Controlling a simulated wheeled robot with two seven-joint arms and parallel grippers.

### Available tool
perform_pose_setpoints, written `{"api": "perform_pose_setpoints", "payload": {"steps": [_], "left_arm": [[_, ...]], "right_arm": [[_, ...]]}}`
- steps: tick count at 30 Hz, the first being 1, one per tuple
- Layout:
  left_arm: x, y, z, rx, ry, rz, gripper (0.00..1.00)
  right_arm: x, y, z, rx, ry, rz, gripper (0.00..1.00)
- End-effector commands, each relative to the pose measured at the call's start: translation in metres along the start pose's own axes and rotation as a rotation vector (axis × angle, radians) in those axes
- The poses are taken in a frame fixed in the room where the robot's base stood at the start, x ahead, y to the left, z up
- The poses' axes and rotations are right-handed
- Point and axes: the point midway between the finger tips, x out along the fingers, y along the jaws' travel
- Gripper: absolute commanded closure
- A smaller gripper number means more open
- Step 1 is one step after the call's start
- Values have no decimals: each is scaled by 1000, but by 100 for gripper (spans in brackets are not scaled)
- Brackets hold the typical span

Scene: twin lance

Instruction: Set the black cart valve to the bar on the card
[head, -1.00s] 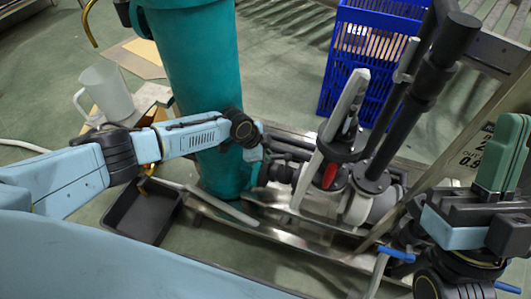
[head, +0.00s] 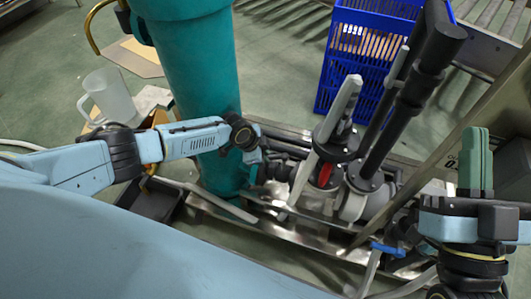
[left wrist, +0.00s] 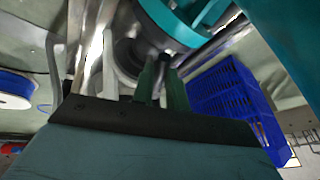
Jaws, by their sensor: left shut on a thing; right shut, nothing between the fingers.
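My left gripper (head: 262,172) is low beside the base of the teal cylinder (head: 200,95), at the pipework, partly hidden by its own wrist. In the left wrist view its green fingers (left wrist: 161,85) are closed on a small dark piece (left wrist: 168,58), which seems to be the black valve's handle; its angle is unclear. A red part (head: 325,175) shows on the pipework to the right. My right gripper (head: 475,160) is shut and empty, fingers up, at the right edge. A white card (head: 451,162) is mostly hidden behind it; its bar figure cannot be read.
A tall pale grey lever (head: 340,110) and black pipes (head: 405,105) rise from the metal cart. A blue crate (head: 350,55) stands behind. A blue-handled lever (head: 388,249) is near my right arm. A clear jug (head: 110,97) is at the left.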

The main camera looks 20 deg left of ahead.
Motion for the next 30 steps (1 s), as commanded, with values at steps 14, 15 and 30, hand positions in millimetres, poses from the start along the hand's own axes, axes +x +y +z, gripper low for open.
{"api": "perform_pose_setpoints", "payload": {"steps": [14,15,30], "left_arm": [[0,0,-1,1,1,1,63],[0,0,-1,1,1,1,63],[-27,0,-1,1,1,2,63]], "right_arm": [[0,0,0,0,1,0,100],[0,0,0,0,3,0,100],[-8,9,47,-15,-342,21,100]]}}
